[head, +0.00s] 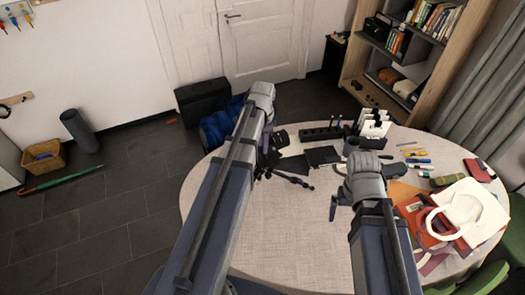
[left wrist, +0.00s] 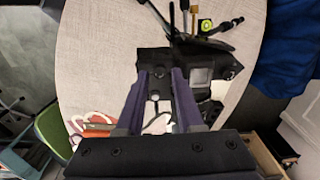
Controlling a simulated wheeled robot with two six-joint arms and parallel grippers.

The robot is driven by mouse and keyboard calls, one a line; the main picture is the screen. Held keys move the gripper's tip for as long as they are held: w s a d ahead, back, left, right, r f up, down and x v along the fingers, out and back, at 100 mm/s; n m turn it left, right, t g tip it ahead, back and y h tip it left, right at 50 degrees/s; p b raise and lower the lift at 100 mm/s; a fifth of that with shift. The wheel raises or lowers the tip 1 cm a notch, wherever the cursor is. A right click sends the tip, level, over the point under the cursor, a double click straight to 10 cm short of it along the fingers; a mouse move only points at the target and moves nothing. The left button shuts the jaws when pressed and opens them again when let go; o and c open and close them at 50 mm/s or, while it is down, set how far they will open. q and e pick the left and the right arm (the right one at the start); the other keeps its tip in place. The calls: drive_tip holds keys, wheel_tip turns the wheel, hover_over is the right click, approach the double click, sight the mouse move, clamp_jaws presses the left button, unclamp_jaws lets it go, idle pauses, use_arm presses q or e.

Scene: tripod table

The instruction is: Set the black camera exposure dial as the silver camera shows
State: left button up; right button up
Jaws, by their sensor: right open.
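A black camera (head: 279,139) is on the far left part of the round table. In the left wrist view a black camera body (left wrist: 151,60) with a grey screen-like square (left wrist: 201,76) lies at my fingertips. My left gripper (left wrist: 159,72) has its two fingers apart, over the body; whether they touch it I cannot tell. In the head view my left gripper (head: 266,132) is mostly hidden by its arm. The exposure dial cannot be made out. No silver camera can be told apart. My right gripper (head: 335,190) is open and empty above the table's middle.
A black tripod (head: 290,179) lies near the left arm; its legs also show in the left wrist view (left wrist: 190,22). The table's front (head: 290,240) is clear.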

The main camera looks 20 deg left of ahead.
use_arm(q)
drive_tip(key=shift+f, duration=0.4)
clamp_jaws()
